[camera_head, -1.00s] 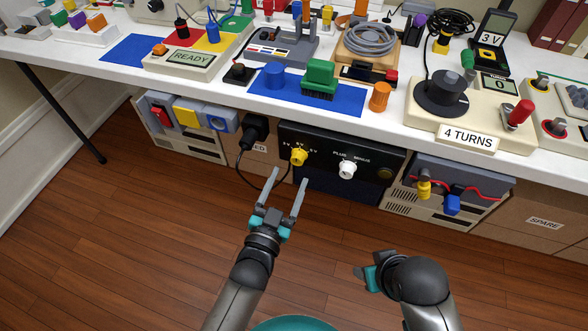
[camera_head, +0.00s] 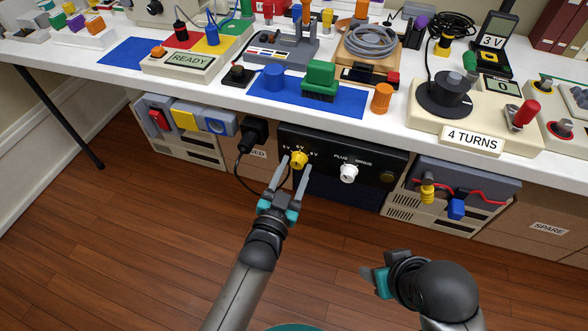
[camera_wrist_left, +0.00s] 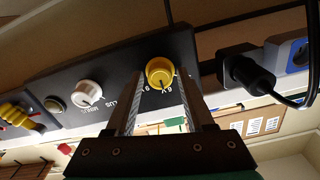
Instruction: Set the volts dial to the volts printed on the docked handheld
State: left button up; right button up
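The yellow volts dial (camera_head: 298,159) is on the front of the black box (camera_head: 330,151) under the table. Printed volt marks surround it. Its pointer setting is too small to tell. In the left wrist view the yellow dial (camera_wrist_left: 160,72) shows between the fingers. My left gripper (camera_head: 296,168) is open, with one finger on each side of the dial; I cannot tell whether they touch it. A dark handheld (camera_head: 492,28) at the back right of the table shows a "3 V" label (camera_head: 492,42). My right gripper (camera_head: 374,279) is low over the floor, its fingers mostly hidden.
A white plus/minus knob (camera_head: 348,173) is right of the yellow dial. A black plug (camera_head: 254,132) with a cable is close on the left. The table edge (camera_head: 240,97) overhangs above. A grey unit with a red wire (camera_head: 466,190) stands to the right. The floor in front is clear.

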pick_arm(q)
grip_shut()
dwell(0.5)
jog(key=shift+n+p, duration=0.45)
jog(key=shift+n, duration=0.35)
jog(key=n+p, duration=0.1)
jog(key=n, duration=0.4)
jog(key=shift+n+p, duration=0.35)
jog(key=shift+n, duration=1.65)
pick_arm(e)
notch_tip(320, 180, down, 6)
jog(key=g, duration=0.1)
jog(key=shift+s, duration=0.1)
pick_arm(q)
jog(key=shift+n, duration=0.3)
pick_arm(e)
jog(key=shift+s+f, duration=0.1)
jog(key=shift+f, duration=0.05)
